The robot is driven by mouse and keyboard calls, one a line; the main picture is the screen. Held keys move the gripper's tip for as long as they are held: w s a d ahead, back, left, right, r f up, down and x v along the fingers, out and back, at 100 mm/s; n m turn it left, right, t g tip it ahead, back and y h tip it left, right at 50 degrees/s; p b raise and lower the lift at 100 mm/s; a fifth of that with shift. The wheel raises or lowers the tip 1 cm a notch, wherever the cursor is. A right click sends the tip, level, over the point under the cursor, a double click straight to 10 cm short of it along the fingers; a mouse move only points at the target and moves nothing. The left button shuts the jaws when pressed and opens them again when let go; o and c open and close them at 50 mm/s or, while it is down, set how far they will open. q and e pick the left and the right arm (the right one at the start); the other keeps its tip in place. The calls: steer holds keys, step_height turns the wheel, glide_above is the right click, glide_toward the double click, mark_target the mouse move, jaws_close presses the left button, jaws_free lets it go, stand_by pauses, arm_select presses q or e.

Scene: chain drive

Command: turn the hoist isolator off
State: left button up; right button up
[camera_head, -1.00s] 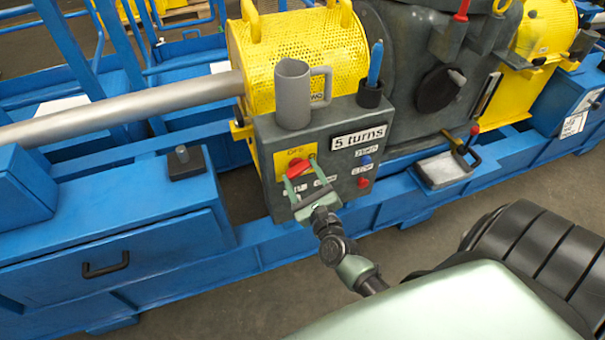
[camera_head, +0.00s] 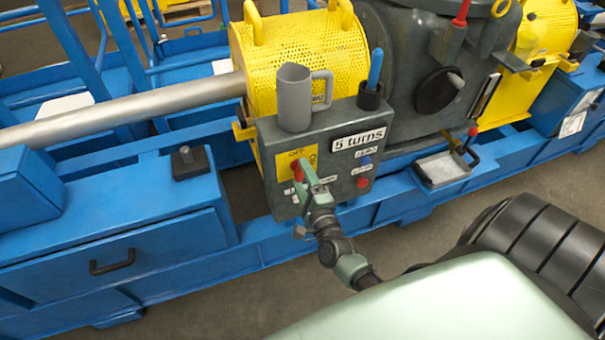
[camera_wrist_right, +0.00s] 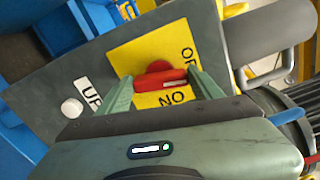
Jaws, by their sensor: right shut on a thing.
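The red isolator knob (camera_head: 297,172) sits on a yellow plate (camera_head: 285,159) on the front of the grey control box. In the right wrist view the red knob (camera_wrist_right: 158,77) lies between the two green fingers of my right gripper (camera_wrist_right: 163,82), which is shut on it. A pale mark shows near the knob's right end there. The plate (camera_wrist_right: 125,58) carries the words ON and OFF, seen turned round. My right gripper (camera_head: 304,174) shows edge-on in the head view and hides part of the knob. My left gripper is not in view.
A grey mug (camera_head: 294,97) and a black holder (camera_head: 371,97) with a blue-handled tool stand on the control box (camera_head: 335,170). Red and blue buttons are right of my gripper. A metal tray (camera_head: 441,169) is further right. Open floor lies in front.

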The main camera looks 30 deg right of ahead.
steer(key=shift+n+p, duration=0.3)
steer(key=shift+n, duration=0.9)
steer(key=shift+f+n, duration=0.1)
steer(key=shift+n, duration=0.2)
steer(key=o, duration=1.4)
steer(key=shift+c, duration=0.2)
steer(key=v, duration=0.8)
steer(key=shift+b, duration=0.35)
steer(key=shift+w, duration=0.1)
